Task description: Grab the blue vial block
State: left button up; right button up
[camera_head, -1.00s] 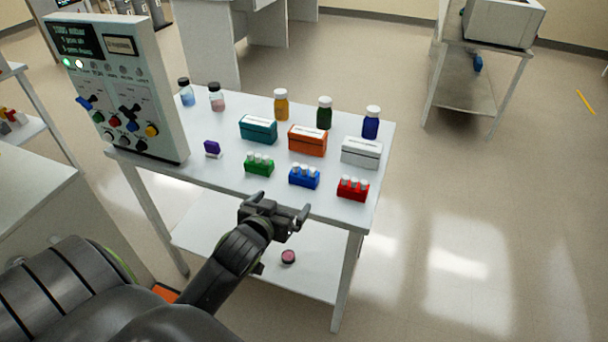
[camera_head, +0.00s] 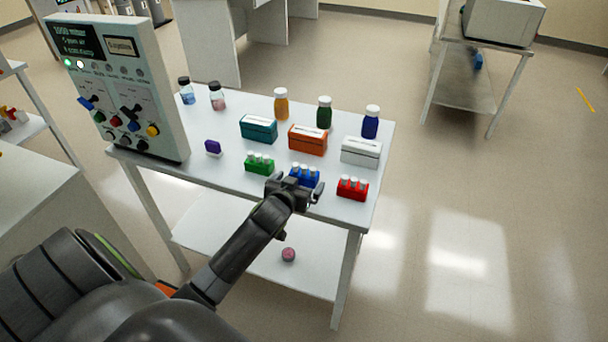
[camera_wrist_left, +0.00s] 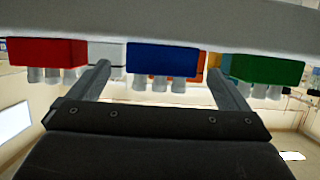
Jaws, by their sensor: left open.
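The blue vial block (camera_head: 305,174) holds white-capped vials and stands near the front edge of the white table, between the green and red vial blocks. My left gripper (camera_head: 298,184) is open in front of it and hides its lower part in the head view. In the left wrist view, which is upside down, the blue block (camera_wrist_left: 162,59) lies ahead between the two spread fingers (camera_wrist_left: 165,78). No contact shows; I cannot tell the exact gap. My right gripper is not in view.
The green block (camera_head: 259,164) stands left and the red block (camera_head: 352,188) right. Teal (camera_head: 258,129), orange (camera_head: 307,140) and white (camera_head: 361,152) boxes stand behind, then several bottles. A control panel (camera_head: 118,85) rises at the table's left end.

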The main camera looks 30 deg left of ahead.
aim_at(301, 178)
pick_arm(q)
jog(key=shift+p+x, duration=0.35)
jog(key=shift+x, duration=2.05)
jog(key=shift+r, duration=0.1)
jog(key=c, duration=1.2)
